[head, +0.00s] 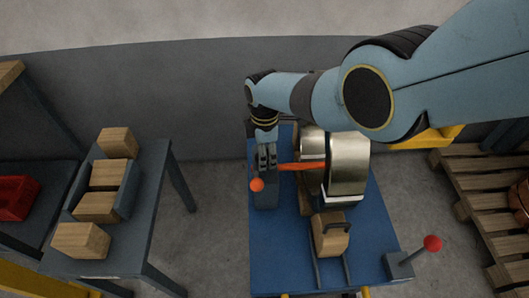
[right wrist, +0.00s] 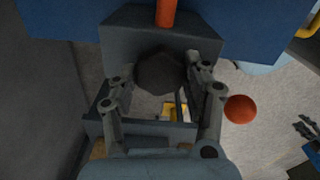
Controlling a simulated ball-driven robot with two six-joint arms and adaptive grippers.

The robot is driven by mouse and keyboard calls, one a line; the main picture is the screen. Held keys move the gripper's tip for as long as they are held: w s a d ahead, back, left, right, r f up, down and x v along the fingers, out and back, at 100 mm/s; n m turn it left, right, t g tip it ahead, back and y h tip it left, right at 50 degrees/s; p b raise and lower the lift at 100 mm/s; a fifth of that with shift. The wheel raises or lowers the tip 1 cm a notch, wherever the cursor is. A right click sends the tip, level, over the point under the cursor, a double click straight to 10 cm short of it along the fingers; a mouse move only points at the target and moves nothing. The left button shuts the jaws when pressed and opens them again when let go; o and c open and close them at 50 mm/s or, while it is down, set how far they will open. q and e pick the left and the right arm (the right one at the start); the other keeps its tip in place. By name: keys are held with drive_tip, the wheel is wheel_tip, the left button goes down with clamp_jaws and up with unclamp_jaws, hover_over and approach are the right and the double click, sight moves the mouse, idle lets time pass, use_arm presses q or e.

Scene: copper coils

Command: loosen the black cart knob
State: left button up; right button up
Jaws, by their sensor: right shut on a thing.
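The black knob (right wrist: 160,70) shows in the right wrist view as a dark, faceted round shape at the front of a grey block (right wrist: 125,38). My right gripper (right wrist: 160,78) is shut on the knob, with one finger on each side of it. In the head view my right gripper (head: 266,166) points down at the left edge of the blue cart (head: 285,240), and its fingers hide the knob there. My left gripper does not show in the head view.
An orange ball (head: 257,185) is close beside my right gripper. An orange bar (head: 300,167) runs toward the metal coil (head: 348,165). A wooden block (head: 330,236) and a red-knobbed lever (head: 432,243) are on the cart. A table with wooden blocks (head: 118,142) stands left, across open floor.

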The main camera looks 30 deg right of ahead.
idle(0.3)
drive_tip(key=o, duration=1.2)
drive_tip(key=shift+r, duration=0.1)
drive_tip(key=shift+w+r, duration=0.1)
drive_tip(key=shift+r, duration=0.55)
wheel_tip(320, 180, up, 10)
drive_tip(key=shift+r, duration=0.25)
drive_tip(key=shift+f, duration=0.1)
